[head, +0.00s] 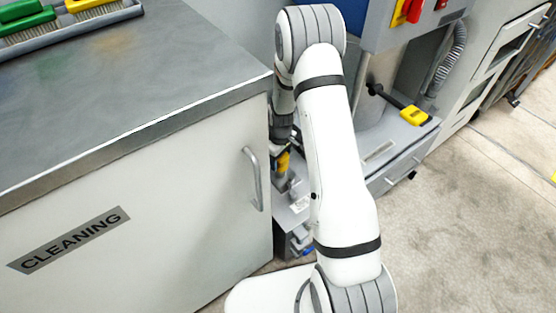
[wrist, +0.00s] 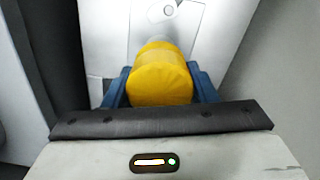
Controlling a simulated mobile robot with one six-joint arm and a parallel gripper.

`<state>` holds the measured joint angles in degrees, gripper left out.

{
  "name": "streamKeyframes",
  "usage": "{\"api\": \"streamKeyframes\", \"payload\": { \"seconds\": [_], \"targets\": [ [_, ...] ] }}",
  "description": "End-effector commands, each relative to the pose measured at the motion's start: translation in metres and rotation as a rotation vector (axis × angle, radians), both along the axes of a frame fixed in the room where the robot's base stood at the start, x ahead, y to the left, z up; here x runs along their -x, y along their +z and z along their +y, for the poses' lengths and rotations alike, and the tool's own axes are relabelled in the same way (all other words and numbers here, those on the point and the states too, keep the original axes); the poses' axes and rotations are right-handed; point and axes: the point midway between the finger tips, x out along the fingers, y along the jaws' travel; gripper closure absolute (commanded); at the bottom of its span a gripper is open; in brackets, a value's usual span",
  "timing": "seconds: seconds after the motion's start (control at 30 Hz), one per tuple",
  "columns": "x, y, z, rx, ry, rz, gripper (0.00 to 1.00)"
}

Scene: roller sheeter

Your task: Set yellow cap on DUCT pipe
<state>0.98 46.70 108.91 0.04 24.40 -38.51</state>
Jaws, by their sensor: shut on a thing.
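The yellow cap (wrist: 160,78) is a short rounded cylinder. In the wrist view it sits between the two blue fingers of my gripper (wrist: 159,70), which is shut on it. In the head view the yellow cap (head: 283,162) shows as a small patch at the end of my arm, beside the cabinet's right side. A grey upright stub (head: 281,184) shows just below it. I cannot tell whether the cap touches that stub, and no DUCT label is readable. My forearm hides part of this area.
The CLEANING cabinet (head: 150,220) with a metal top stands close on the left, its handle (head: 253,178) jutting out. Brushes (head: 60,25) lie on top.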

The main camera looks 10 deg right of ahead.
Motion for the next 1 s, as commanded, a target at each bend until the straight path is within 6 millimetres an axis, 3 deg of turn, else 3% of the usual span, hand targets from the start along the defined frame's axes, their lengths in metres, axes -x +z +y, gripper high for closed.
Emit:
{"api": "streamKeyframes", "payload": {
  "seconds": [1.0],
  "targets": [
    [0.0,-0.016,0.0,0.0,-0.001,0.0,0.71]
  ]
}}
